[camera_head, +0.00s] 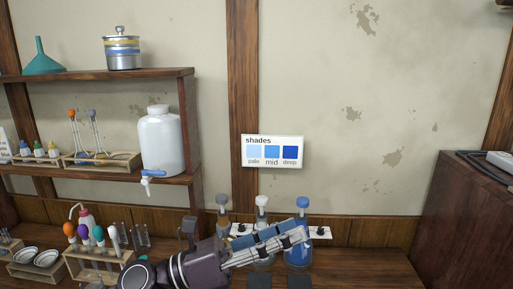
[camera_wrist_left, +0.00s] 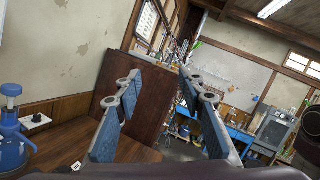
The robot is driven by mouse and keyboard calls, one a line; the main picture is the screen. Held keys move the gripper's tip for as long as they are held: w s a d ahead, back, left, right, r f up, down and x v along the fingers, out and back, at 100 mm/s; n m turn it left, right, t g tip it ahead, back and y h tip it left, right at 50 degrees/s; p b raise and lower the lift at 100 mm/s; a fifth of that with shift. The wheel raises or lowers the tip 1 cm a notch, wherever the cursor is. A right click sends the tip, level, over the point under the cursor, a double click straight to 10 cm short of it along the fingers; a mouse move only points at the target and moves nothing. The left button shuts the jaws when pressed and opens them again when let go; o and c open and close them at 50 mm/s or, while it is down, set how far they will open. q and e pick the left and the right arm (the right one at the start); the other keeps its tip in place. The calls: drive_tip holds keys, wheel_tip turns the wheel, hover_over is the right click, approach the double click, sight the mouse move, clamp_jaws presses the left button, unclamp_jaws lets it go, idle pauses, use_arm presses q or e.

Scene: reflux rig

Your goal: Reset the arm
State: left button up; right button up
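My left gripper (camera_head: 298,235) reaches in from the bottom of the head view over the bench and points right. It passes in front of a row of stoppered bottles, the rightmost being a blue bottle (camera_head: 298,258). Whether it touches them I cannot tell. In the left wrist view the two fingers of the left gripper (camera_wrist_left: 158,78) stand wide apart with nothing between them. The blue bottle (camera_wrist_left: 12,140) shows there at the left edge, outside the fingers. My right gripper is in neither view.
A shades card (camera_head: 272,151) hangs on the wall. A shelf at left bears a white jug (camera_head: 161,140), a teal funnel (camera_head: 42,60) and a metal canister (camera_head: 122,50). Tube racks (camera_head: 95,265) stand at lower left. A dark wooden cabinet (camera_head: 455,220) stands at right.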

use_arm(q)
drive_tip(key=w+a+f+n+t+y, duration=0.1)
drive_tip(key=w+a+n+t+y, duration=0.45)
drive_tip(key=n, duration=0.55)
drive_tip(key=w+a+f+n+t+y, duration=0.15)
drive_tip(key=a+n+t+y, duration=0.35)
drive_tip(key=n+t, duration=0.55)
drive_tip(key=s+a+f+n+g+y, duration=0.25)
drive_tip(key=a+f+n+y, duration=0.3)
drive_tip(key=f+n, duration=0.35)
drive_tip(key=s+a+f+n+g+y, duration=0.1)
drive_tip(key=a+f+n+g+y, duration=0.3)
drive_tip(key=a+f+n, duration=0.45)
drive_tip(key=s+a+f+n+g, duration=0.1)
drive_tip(key=s+f+n+g, duration=0.3)
drive_tip(key=s+f, duration=0.75)
drive_tip(key=s+f+n+g, duration=0.1)
drive_tip(key=s+f+g, duration=0.7)
drive_tip(key=s, duration=0.6)
wheel_tip(320, 180, down, 30)
drive_tip(key=s+b, duration=0.2)
drive_tip(key=b, duration=0.1)
drive_tip(key=s+a+f+g+b, duration=0.1)
drive_tip(key=s+a+f, duration=0.2)
drive_tip(key=s+f, duration=1.4)
drive_tip(key=shift+s+f+b, duration=0.15)
drive_tip(key=shift+f+b, duration=0.2)
drive_tip(key=shift+f, duration=0.3)
